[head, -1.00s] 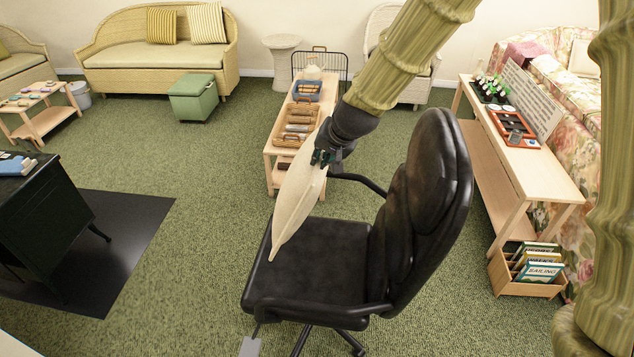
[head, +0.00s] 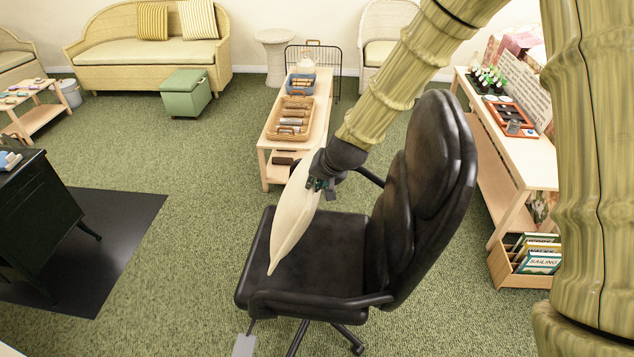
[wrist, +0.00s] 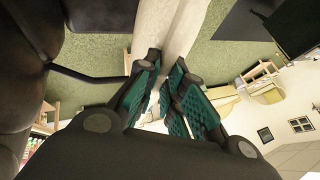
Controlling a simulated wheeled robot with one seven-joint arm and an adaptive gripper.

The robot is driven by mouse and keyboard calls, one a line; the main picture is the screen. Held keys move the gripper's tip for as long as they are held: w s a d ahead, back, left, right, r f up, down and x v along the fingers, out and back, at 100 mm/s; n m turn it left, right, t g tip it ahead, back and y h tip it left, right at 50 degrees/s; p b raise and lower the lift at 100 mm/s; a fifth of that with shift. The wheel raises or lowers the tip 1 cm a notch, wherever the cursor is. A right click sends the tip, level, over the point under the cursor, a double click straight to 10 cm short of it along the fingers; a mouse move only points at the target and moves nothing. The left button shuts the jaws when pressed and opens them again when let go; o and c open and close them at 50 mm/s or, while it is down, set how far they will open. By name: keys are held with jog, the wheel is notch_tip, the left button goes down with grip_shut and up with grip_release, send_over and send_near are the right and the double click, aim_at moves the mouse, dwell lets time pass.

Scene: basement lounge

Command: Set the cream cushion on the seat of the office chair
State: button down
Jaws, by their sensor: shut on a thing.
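The cream cushion (head: 292,222) hangs on edge over the black office chair, its lower corner close to the left part of the seat (head: 335,262); I cannot tell whether it touches. My gripper (head: 322,185) is shut on the cushion's upper right edge. In the wrist view the cushion (wrist: 170,25) runs up from between the green-padded fingers (wrist: 163,88). The chair's tall backrest (head: 435,180) stands to the right of the cushion, and an armrest (head: 369,176) passes behind my wrist. Part of the seat's far side is hidden by the cushion.
A low wooden table (head: 270,147) with baskets stands behind the chair. A long side table (head: 520,165) with a book crate (head: 510,273) stands to the right. A black cabinet (head: 40,225) is at the left.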

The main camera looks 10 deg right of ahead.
aim_at(318, 199)
jog(key=shift+f+b, duration=2.95)
jog(key=shift+f, duration=0.85)
jog(key=c, duration=1.5)
grip_release()
jog(key=shift+s, duration=0.1)
jog(key=shift+o, duration=0.2)
jog(key=shift+r, duration=0.1)
jog(key=v, duration=1.2)
jog(key=shift+d, duration=0.1)
